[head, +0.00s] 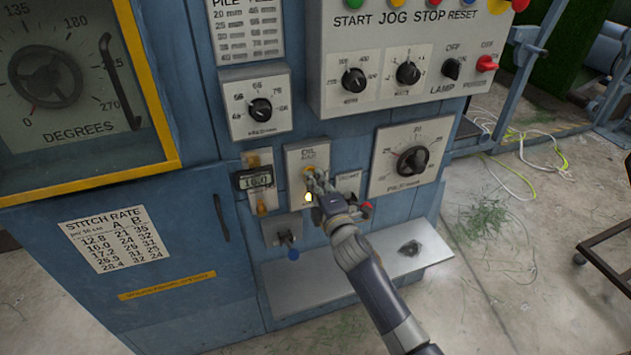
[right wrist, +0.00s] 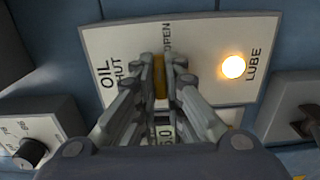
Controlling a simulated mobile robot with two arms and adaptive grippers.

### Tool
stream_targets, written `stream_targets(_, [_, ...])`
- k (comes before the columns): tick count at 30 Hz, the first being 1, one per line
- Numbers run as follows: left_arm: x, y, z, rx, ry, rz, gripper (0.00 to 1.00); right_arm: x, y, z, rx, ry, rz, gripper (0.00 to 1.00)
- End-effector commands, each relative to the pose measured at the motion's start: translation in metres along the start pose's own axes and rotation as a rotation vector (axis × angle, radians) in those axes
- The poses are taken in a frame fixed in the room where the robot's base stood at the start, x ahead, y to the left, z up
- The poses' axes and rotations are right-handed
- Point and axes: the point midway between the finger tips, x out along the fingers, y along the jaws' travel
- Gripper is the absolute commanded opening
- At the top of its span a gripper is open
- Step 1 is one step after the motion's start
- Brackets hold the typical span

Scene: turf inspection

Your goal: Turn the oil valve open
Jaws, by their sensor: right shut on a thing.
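The oil valve's plate (head: 294,160) is a light panel on the blue machine front. In the right wrist view the plate (right wrist: 205,42) reads OIL, SHUT, OPEN and LUBE. The yellow valve handle (right wrist: 160,75) sits between my right gripper's fingers (right wrist: 161,68), with its visible end toward the OPEN mark. My right gripper (head: 314,178) is shut on this handle; the fingers hide most of it. A lamp (right wrist: 233,67) beside LUBE glows yellow-white; it also shows in the head view (head: 308,197). My left gripper is not in view.
A small digital display (head: 255,179) is left of the plate. Below it is a blue-tipped lever (head: 291,247); a red-tipped part (head: 366,207) is close right of my gripper. A grey shelf (head: 340,281) juts out below. Dials (head: 412,161) and a button panel (head: 400,85) are around.

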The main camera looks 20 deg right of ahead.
Motion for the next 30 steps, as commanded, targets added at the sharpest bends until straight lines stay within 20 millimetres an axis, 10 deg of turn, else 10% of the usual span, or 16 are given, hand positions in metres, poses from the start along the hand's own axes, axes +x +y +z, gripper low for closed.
stream_targets(12, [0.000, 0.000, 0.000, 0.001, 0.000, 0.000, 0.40, 0.000, -0.001, 0.000, 0.011, -0.001, -0.001, 0.00])
stream_targets(15, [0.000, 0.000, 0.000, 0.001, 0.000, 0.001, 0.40, 0.000, -0.001, 0.000, 0.010, -0.001, -0.001, 0.30])
stream_targets(30, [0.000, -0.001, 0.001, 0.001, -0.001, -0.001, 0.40, -0.011, -0.002, 0.000, 0.007, 0.000, -0.002, 0.30])
